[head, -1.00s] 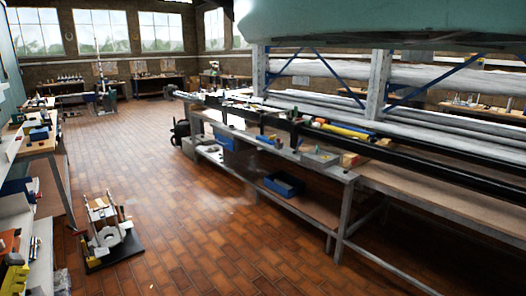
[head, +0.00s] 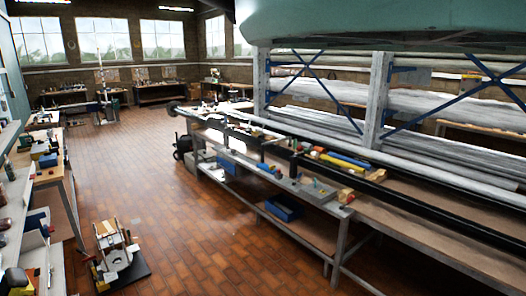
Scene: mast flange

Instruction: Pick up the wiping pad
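I cannot make out the wiping pad for certain in the head view. Small items lie on the long workbench (head: 395,213) at the right, among them a blue bar (head: 349,161), a yellow bar (head: 338,167) and a wooden block (head: 346,196). They are too small and far to tell whether one is the pad. My gripper is not in view.
A floor stand on a black base (head: 118,262) stands at lower left. Shelves with tools (head: 38,225) line the left edge. A blue bin (head: 284,208) sits on the workbench's lower shelf. The brick floor (head: 190,230) between is clear.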

